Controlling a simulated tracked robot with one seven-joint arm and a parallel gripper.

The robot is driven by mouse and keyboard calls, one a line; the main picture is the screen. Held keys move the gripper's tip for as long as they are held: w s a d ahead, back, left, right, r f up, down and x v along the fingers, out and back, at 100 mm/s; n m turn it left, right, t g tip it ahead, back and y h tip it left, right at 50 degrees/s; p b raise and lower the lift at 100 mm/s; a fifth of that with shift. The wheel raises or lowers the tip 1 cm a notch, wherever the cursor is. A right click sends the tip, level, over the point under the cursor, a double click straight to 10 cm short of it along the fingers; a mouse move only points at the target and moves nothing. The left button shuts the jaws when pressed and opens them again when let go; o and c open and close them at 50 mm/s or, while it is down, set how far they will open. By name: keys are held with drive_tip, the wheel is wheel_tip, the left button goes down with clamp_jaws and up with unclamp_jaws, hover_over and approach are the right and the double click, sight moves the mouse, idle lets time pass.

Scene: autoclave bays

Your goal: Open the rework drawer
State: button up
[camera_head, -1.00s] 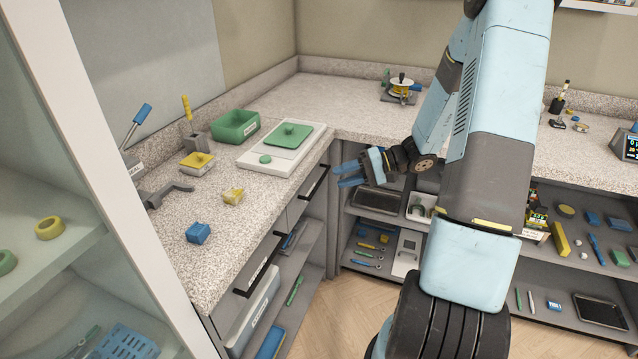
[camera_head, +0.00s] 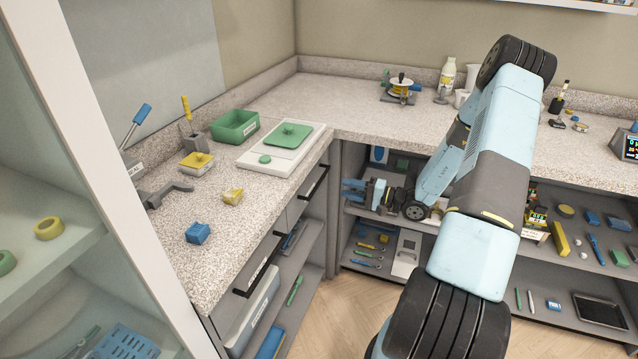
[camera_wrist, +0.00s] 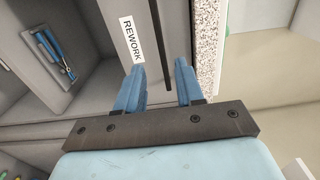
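The rework drawer (camera_wrist: 108,75) has a pale front with a white label reading REWORK (camera_wrist: 132,40) in the wrist view. Its dark bar handle (camera_wrist: 157,35) runs beside the label, and its lower end shows between my fingers, apart from both. My gripper (camera_wrist: 158,78) is open and empty, its two blue fingers facing the drawer front. In the head view my gripper (camera_head: 350,191) is right of the far drawer's black handle (camera_head: 315,182), below counter height. That drawer looks shut; its label is not readable there.
A speckled counter (camera_head: 225,225) overhangs the drawers. A nearer drawer has another black handle (camera_head: 258,266). Right-hand shelves (camera_head: 560,250) hold tools and parts close to my arm. A glass-fronted cabinet (camera_head: 110,170) stands at left. The wooden floor (camera_head: 340,320) is clear.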

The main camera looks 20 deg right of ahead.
sight(320, 180)
drive_tip(key=x, duration=1)
drive_tip(key=shift+w+a, duration=0.2)
drive_tip(key=shift+a, duration=0.1)
drive_tip(key=shift+c, duration=0.2)
clamp_jaws()
drive_tip(key=shift+s, duration=0.1)
